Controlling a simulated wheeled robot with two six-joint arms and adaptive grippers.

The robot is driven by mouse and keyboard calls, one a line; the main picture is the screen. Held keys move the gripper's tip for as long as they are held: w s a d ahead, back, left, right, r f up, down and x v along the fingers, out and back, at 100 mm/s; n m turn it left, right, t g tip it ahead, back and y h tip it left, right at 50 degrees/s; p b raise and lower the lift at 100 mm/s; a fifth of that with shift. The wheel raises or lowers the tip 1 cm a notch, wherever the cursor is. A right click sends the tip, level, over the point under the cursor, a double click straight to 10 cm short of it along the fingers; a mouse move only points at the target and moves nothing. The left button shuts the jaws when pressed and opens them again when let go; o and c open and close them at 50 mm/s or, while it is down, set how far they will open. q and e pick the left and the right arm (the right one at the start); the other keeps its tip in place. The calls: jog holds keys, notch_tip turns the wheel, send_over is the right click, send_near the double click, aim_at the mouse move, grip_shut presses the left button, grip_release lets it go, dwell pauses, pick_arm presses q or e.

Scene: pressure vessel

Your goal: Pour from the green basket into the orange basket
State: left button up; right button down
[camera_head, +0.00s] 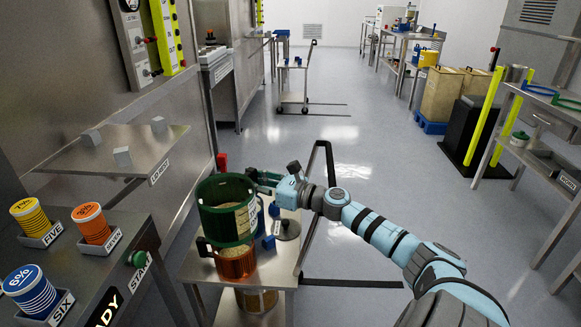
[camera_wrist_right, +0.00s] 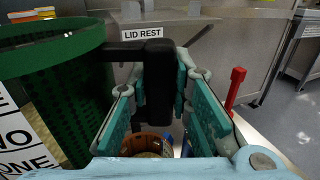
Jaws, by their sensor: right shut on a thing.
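The green basket (camera_head: 226,228) appears roughly upright in the head view, above and overlapping the orange basket (camera_head: 236,264). My right gripper (camera_head: 262,180) is at the green basket's right side, shut on its black handle. In the wrist view the handle (camera_wrist_right: 155,90) sits between the fingers (camera_wrist_right: 160,100), with the green basket (camera_wrist_right: 60,95) on the left. The orange basket's rim (camera_wrist_right: 147,142) shows below the handle. The orange basket stands on a small metal cart, with tan material visible at its top. How full the green basket is, I cannot tell. My left gripper is not in view.
A shelf marked LID REST (camera_head: 120,160) is above left. A bench with numbered spools (camera_head: 90,222) is at left. Open floor (camera_head: 400,200) lies to the right.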

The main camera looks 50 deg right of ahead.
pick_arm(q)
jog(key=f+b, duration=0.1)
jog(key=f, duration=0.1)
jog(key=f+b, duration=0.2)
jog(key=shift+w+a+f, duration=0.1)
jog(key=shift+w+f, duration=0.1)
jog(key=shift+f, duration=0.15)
pick_arm(e)
jog(key=w+d+m+h, duration=0.2)
jog(key=d+m+h, duration=0.3)
jog(key=d, duration=1.2)
jog(key=shift+w+d+f+t+h, duration=0.25)
jog(key=shift+w+f+t+h, duration=0.1)
jog(key=shift+h, duration=0.85)
jog(key=shift+a, duration=0.15)
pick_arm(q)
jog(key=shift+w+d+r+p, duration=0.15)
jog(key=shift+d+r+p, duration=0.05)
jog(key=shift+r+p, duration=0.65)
pick_arm(e)
jog(key=a+n, duration=0.2)
jog(key=n, duration=0.1)
jog(key=a+n, duration=0.1)
jog(key=shift+w, duration=0.25)
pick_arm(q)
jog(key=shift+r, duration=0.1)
pick_arm(e)
jog(key=shift+n, duration=0.3)
